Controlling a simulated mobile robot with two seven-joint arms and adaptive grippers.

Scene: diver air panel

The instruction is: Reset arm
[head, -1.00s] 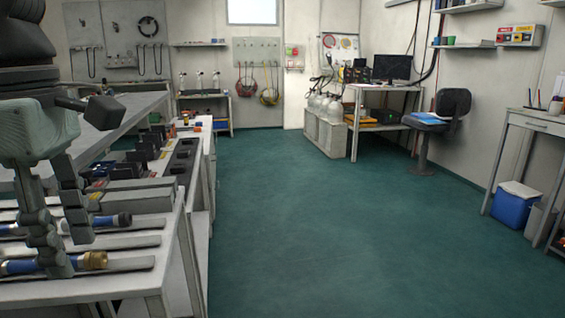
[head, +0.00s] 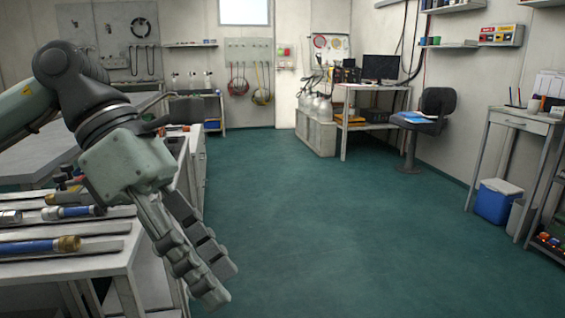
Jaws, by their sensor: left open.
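My left gripper (head: 222,286) is in the lower left of the head view, pointing down and to the right. Its two fingers are apart and nothing shows between them. It hangs in front of the right end of the workbench (head: 84,270) and hides part of it. A blue cylinder with a brass end (head: 42,246) lies on the bench to the left of the gripper, apart from it. A second blue cylinder with a metal end (head: 72,212) lies behind it. My right gripper is not in view.
The green floor (head: 330,240) is clear to the right of the bench. A computer desk (head: 370,88), a dark chair (head: 425,115) and grey crates with pale bottles (head: 316,132) stand at the back. A blue cooler (head: 496,202) stands under the right side table (head: 525,122).

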